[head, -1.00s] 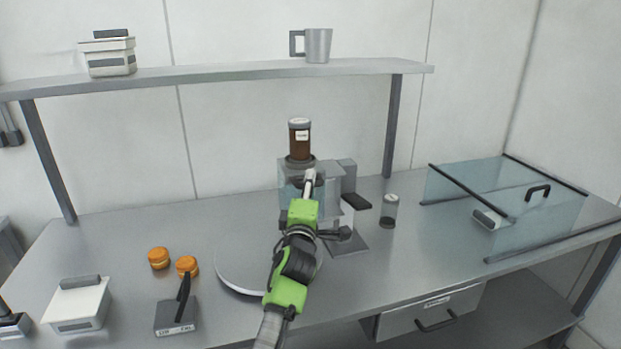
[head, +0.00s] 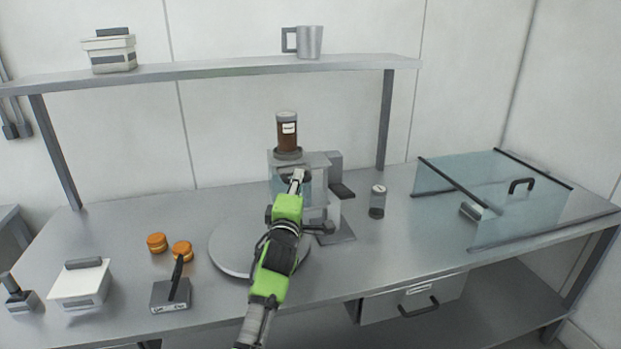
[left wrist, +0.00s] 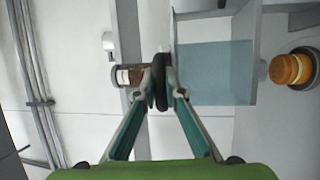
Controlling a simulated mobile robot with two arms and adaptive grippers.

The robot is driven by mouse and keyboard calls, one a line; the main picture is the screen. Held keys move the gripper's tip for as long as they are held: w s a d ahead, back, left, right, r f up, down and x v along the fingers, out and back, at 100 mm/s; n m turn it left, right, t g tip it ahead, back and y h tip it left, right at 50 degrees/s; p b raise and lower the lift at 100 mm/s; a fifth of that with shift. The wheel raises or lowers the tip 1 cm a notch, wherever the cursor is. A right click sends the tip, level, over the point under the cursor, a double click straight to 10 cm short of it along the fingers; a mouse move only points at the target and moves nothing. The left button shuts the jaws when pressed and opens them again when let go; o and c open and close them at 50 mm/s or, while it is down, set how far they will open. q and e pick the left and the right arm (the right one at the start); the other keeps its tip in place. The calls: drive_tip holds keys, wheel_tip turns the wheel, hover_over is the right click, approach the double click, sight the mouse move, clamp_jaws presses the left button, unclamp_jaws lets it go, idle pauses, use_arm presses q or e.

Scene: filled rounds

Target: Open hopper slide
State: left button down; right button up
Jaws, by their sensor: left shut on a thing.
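A dispenser with a grey body and clear front (head: 283,187) stands at the middle back of the bench. A brown-filled hopper jar (head: 288,134) with a grey cap and white label stands upright on top. My left gripper (head: 297,180) is at the front of the dispenser, just below the jar. In the left wrist view the left gripper (left wrist: 161,92) is shut on a dark slide handle (left wrist: 161,75). The jar (left wrist: 128,76) shows beside it there. How far the slide is out cannot be told. My right gripper is not in view.
A round grey plate (head: 228,247) lies under my left arm. Two orange rounds (head: 157,242), a white lidded box (head: 80,286) and a small grey stand (head: 171,296) are at left. A small jar (head: 377,202) and a glass-sided case (head: 450,175) are at right.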

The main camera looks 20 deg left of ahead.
use_arm(q)
drive_tip(key=shift+s+d, duration=0.45)
drive_tip(key=shift+s, duration=0.2)
drive_tip(key=c, duration=2.3)
unclamp_jaws()
drive_tip(key=shift+s+d, duration=0.1)
drive_tip(key=shift+o, duration=1)
drive_tip(key=v, duration=0.7)
drive_tip(key=shift+s, duration=0.2)
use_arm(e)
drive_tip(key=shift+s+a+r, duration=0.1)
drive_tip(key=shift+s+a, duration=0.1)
use_arm(q)
drive_tip(key=shift+f, duration=0.1)
